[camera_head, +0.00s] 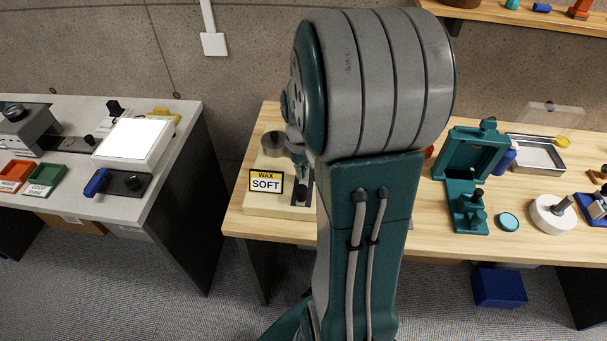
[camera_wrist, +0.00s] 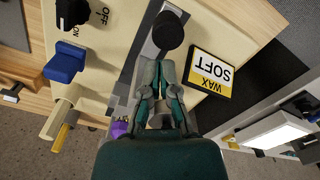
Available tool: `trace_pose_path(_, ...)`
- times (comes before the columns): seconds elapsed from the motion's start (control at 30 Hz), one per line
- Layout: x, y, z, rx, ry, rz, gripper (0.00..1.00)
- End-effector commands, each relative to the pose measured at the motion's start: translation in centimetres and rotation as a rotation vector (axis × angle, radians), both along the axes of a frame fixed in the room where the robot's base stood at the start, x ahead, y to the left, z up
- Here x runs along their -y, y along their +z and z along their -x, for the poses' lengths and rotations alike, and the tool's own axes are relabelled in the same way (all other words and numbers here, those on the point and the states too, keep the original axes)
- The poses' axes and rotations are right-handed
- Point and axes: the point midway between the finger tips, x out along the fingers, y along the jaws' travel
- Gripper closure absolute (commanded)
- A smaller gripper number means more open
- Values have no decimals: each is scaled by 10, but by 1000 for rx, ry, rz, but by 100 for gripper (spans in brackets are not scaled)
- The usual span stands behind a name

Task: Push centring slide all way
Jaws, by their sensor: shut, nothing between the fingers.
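A cream unit (camera_head: 282,211) stands on the left of the wooden bench, and fills much of the wrist view (camera_wrist: 112,22). A round black knob (camera_wrist: 169,30) sits over a grey metal track (camera_wrist: 146,52) on its top; this looks like the centring slide, though no label says so. My gripper (camera_wrist: 161,66) is shut and empty, its tips close to the knob along the track. I cannot tell whether they touch it. In the head view my arm hides part of the unit, and the gripper shows only partly beside the sign.
A yellow and white "WAX SOFT" sign (camera_wrist: 211,74) stands close beside the track. A blue block (camera_wrist: 65,62) and a black ON/OFF knob (camera_wrist: 72,12) are on the other side. A teal fixture (camera_head: 472,160) stands farther right on the bench. A grey table (camera_head: 180,130) is to the left, across a gap.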

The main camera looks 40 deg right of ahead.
Motion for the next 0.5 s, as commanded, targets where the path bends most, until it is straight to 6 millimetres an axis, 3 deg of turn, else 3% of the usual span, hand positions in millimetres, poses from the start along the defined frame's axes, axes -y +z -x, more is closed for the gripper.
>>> trace_pose_path(0.5, 7, 0, -6, 0, 0, 0, 100)
